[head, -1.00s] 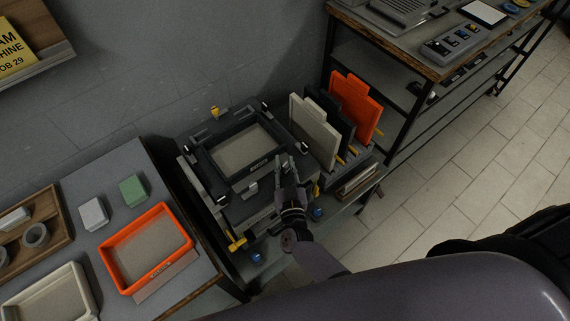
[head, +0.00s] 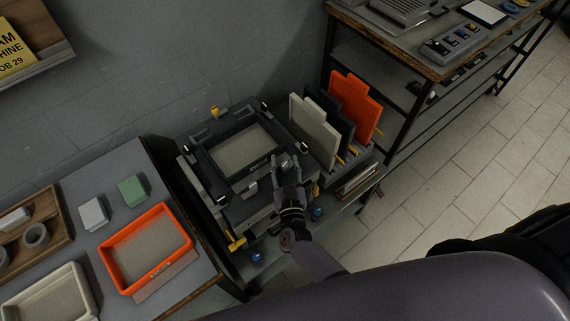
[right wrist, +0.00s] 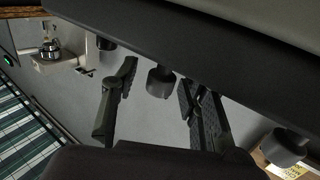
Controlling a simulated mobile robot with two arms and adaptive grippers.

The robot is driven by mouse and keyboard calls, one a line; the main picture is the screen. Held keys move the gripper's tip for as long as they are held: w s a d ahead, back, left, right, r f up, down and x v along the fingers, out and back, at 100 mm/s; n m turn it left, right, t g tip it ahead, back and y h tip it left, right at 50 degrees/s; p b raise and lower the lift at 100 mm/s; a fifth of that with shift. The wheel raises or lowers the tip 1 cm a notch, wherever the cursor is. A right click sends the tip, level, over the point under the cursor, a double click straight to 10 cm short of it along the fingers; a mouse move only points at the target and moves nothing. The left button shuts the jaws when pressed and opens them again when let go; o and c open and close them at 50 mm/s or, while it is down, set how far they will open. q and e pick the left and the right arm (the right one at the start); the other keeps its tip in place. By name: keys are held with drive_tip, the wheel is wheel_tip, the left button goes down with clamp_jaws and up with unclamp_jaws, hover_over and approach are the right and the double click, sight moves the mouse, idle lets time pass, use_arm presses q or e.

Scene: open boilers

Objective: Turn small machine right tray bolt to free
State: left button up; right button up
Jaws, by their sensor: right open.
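The small machine (head: 267,203) stands on a low shelf against the wall, with a dark-framed tray (head: 210,180) on top. My right gripper (head: 286,158) is open at the tray's front right corner. In the right wrist view, the open fingers (right wrist: 158,100) stand on either side of a dark round bolt head (right wrist: 161,82) under a dark edge. I see a gap to each finger, so the bolt does not look gripped. A second dark knob (right wrist: 284,148) sits farther right along that edge. In the head view the gripper hides the bolt. My left gripper is out of view.
Upright white (head: 312,132), black and orange panels (head: 355,105) stand close on the gripper's right. A table on the left holds an orange tray (head: 108,268), a pale tray and small blocks. A shelving rack (head: 392,68) stands at the back right. The tiled floor right is clear.

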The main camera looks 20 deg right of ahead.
drive_tip(key=s+a, duration=0.2)
drive_tip(key=s, duration=0.9)
drive_tip(key=shift+s+a, duration=0.15)
drive_tip(key=shift+s, duration=0.25)
